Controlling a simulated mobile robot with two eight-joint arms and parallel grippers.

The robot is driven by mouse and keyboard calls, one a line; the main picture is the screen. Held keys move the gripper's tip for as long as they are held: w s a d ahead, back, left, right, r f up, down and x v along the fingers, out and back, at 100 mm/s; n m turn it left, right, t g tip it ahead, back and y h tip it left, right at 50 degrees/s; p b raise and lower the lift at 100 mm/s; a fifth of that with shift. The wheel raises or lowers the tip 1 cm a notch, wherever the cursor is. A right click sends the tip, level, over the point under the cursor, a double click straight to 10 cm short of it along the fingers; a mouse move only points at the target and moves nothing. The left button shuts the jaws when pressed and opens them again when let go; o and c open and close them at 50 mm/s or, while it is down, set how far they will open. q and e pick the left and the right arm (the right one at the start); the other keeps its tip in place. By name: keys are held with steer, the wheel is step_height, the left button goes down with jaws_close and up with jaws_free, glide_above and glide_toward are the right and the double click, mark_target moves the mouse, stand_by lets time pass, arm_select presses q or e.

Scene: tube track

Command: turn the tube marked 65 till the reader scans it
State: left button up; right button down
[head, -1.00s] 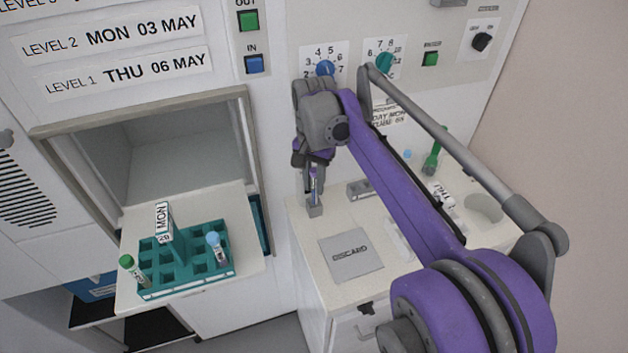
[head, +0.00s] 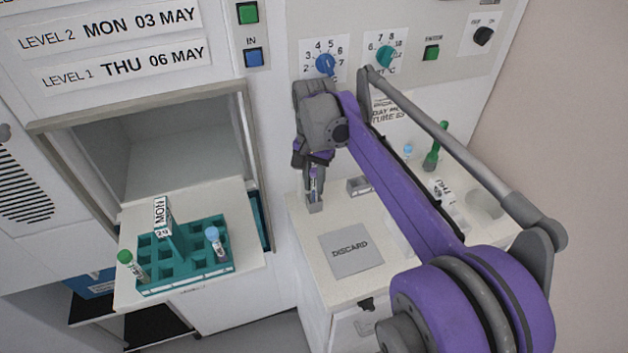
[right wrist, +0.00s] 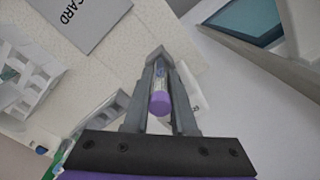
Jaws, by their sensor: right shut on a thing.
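My right gripper (head: 314,200) is above the left part of the white counter, pointing down. In the right wrist view, my right gripper (right wrist: 159,62) is shut on an upright tube with a purple cap (right wrist: 160,104). The tube (head: 313,174) also shows between the fingers in the head view. Its label is too small to read, so I cannot tell its number. A wall card (head: 388,110), partly behind my arm, seems to read day MON, tube 65. I cannot make out the reader for certain. My left gripper is not in view.
A teal rack (head: 190,282) marked MON stands on the pulled-out shelf at left, with a green-capped tube (head: 132,266) and a blue-capped tube (head: 215,243). A grey DISCARD plate (head: 351,250) lies on the counter. A small grey holder (head: 360,187) stands right of the gripper.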

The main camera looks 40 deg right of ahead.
steer(key=c, duration=0.7)
jaws_free()
steer(key=shift+s, duration=0.1)
steer(key=shift+o, duration=0.2)
steer(key=shift+r, duration=0.6)
step_height(320, 180, up, 9)
steer(key=shift+f+p, duration=0.1)
steer(key=shift+p, duration=0.5)
steer(key=shift+r, duration=0.5)
steer(key=shift+f, duration=0.1)
